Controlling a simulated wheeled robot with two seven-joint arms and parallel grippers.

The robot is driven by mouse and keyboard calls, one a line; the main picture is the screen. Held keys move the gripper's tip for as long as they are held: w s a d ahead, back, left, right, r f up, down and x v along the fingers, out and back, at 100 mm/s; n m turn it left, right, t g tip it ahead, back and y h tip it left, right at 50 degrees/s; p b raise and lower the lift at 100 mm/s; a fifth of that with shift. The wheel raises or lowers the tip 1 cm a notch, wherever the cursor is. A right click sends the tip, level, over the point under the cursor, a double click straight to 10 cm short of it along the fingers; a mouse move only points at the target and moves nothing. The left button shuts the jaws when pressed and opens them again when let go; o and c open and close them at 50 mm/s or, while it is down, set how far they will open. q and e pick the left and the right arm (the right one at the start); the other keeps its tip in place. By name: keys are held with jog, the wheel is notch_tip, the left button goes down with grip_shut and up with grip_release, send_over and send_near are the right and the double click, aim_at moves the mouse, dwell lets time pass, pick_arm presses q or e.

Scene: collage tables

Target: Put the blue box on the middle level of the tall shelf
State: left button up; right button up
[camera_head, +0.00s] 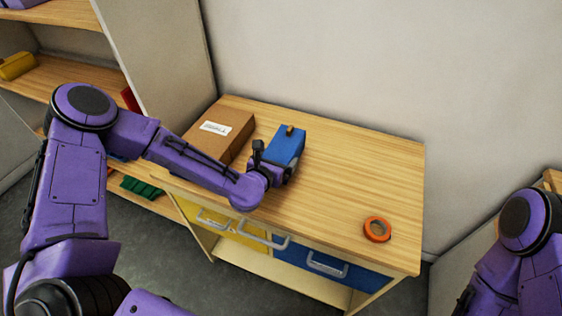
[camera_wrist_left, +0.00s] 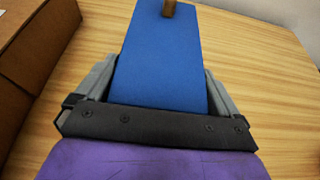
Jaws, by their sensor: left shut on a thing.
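The blue box (camera_head: 288,141) is on the wooden table, with a small brown handle or knob on its top. My left gripper (camera_head: 277,165) is shut on its near end. In the left wrist view the blue box (camera_wrist_left: 160,60) lies between the two grey fingers of the left gripper (camera_wrist_left: 158,88). I cannot tell whether the box touches the table top. The tall shelf (camera_head: 62,75) stands at the left, with wooden levels; my left arm hides part of it. My right arm shows at the lower right, but its gripper is out of view.
A brown cardboard box (camera_head: 221,130) with a white label stands left of the blue box. An orange tape roll (camera_head: 377,229) lies at the table's right front. A yellow item (camera_head: 17,66) and a green crate (camera_head: 141,187) sit on shelf levels. The table's (camera_head: 350,170) right half is mostly clear.

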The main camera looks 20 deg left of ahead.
pick_arm(q)
jog(key=shift+s+a+r, duration=0.1)
jog(key=shift+s+r, duration=0.1)
jog(key=shift+s, duration=0.05)
jog(key=shift+f, duration=0.15)
jog(key=o, duration=0.7)
jog(key=shift+w+f, duration=0.1)
jog(key=shift+w, duration=0.05)
